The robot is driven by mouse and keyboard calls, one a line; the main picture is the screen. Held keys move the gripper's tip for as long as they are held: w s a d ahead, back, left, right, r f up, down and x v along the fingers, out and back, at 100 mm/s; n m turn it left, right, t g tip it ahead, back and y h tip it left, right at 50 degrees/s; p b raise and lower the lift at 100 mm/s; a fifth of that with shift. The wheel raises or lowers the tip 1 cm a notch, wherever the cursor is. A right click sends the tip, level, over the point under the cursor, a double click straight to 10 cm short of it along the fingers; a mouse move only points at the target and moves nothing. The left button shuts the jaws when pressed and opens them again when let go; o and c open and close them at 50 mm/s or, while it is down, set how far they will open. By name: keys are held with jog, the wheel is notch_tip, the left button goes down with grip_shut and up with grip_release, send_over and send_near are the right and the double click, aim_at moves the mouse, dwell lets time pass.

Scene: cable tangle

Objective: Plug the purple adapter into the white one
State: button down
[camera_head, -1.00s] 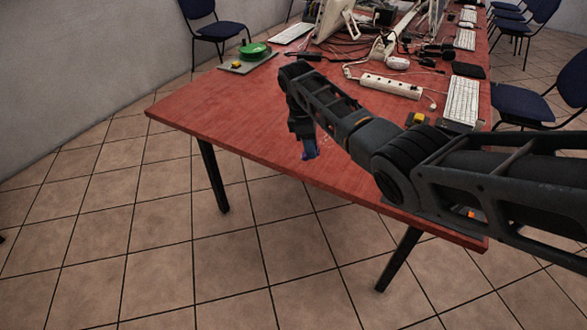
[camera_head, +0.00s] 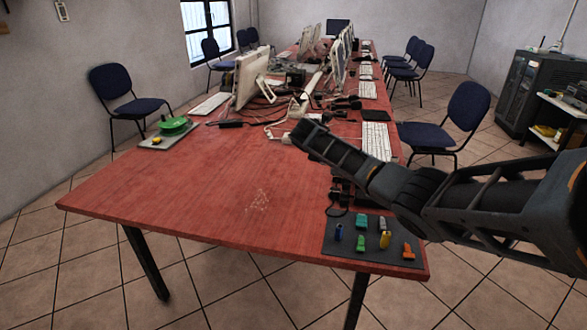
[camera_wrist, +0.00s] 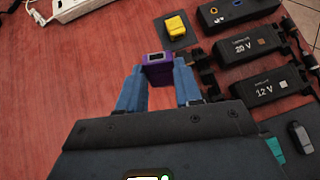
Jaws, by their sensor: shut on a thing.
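In the wrist view my gripper (camera_wrist: 159,78) has its blue fingers shut on the purple adapter (camera_wrist: 158,66), whose end with a dark opening faces away from the wrist. It is held over the red table. In the head view the gripper and purple adapter are hidden behind my arm. I cannot clearly pick out a white adapter. A white power strip (camera_wrist: 82,8) shows partly at the top left of the wrist view, apart from the gripper.
A yellow connector (camera_wrist: 176,27) on a grey pad and black boxes marked 20 V (camera_wrist: 249,47) and 12 V (camera_wrist: 270,86) stand near. A dark mat (camera_head: 345,246) holds several coloured adapters. A green round item (camera_head: 174,125) lies far left. The table's front left (camera_head: 170,205) is clear.

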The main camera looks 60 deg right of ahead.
jog(key=s+d+r+n+t+h, duration=0.2)
jog(key=s+d+r+t+h, duration=0.15)
jog(key=s+d, duration=1.65)
jog(key=shift+y, duration=0.35)
jog(key=f+b, duration=0.1)
jog(key=b, duration=0.1)
jog(key=f+b, duration=0.1)
jog(key=b, duration=0.1)
jog(key=f+b, duration=0.2)
jog(key=shift+w+d, duration=0.3)
jog(key=shift+d, duration=0.05)
jog(key=shift+g, duration=0.25)
jog(key=shift+p, duration=0.9)
jog(key=shift+f+b, duration=0.45)
jog(key=shift+f, duration=0.7)
